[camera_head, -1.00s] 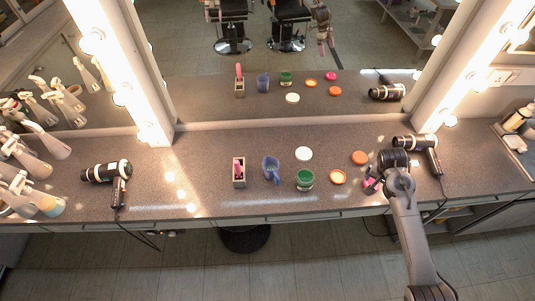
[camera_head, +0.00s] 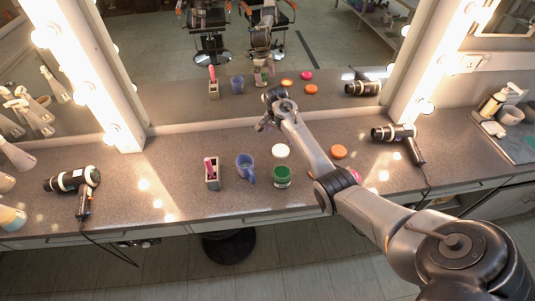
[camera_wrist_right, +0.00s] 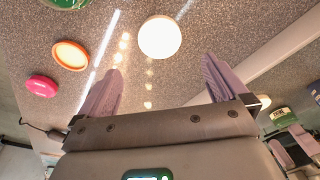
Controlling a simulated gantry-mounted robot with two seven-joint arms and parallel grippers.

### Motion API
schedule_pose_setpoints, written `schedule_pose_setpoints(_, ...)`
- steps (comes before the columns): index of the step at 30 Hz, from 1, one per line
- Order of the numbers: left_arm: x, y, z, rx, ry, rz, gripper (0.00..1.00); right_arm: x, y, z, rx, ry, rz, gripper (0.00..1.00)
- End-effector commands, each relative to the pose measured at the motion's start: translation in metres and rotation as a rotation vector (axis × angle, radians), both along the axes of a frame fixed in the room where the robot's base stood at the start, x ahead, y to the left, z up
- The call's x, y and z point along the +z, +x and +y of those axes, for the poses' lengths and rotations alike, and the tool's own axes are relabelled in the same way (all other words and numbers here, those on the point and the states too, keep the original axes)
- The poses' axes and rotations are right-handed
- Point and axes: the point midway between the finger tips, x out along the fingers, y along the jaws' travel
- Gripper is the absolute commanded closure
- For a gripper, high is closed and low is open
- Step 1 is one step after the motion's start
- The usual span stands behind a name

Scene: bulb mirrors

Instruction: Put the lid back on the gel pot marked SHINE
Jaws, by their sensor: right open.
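A green gel pot (camera_head: 282,176) stands open on the counter, its green gel showing; it is cut off at the top of the right wrist view (camera_wrist_right: 68,3). A round white lid (camera_head: 280,150) lies flat just behind it. An orange lid (camera_head: 338,152) lies to the right. The SHINE marking is not readable. My right gripper (camera_wrist_right: 160,68) is open and empty, and the white lid (camera_wrist_right: 159,37) appears between and beyond its fingers. My left gripper is out of view.
A blue cup (camera_head: 244,168) and a box with a pink item (camera_head: 212,177) stand left of the green pot. A pink disc (camera_wrist_right: 41,86) lies right. Hair dryers (camera_head: 72,180) (camera_head: 394,133) lie at both sides. The mirror rises behind the counter.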

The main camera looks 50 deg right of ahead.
Motion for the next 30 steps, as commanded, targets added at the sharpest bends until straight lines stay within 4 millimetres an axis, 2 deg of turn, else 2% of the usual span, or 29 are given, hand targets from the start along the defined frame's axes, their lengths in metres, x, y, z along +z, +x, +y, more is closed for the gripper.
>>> schedule_pose_setpoints(13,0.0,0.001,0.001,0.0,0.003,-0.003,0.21,-0.002,0.0,-0.001,-0.004,0.002,-0.001,0.0)
schedule_pose_setpoints(24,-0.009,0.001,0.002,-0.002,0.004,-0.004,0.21,-0.047,0.0,-0.008,-0.004,0.002,-0.001,0.0)
schedule_pose_setpoints(30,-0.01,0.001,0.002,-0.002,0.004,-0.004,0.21,-0.055,0.0,-0.009,-0.003,0.002,-0.001,0.0)
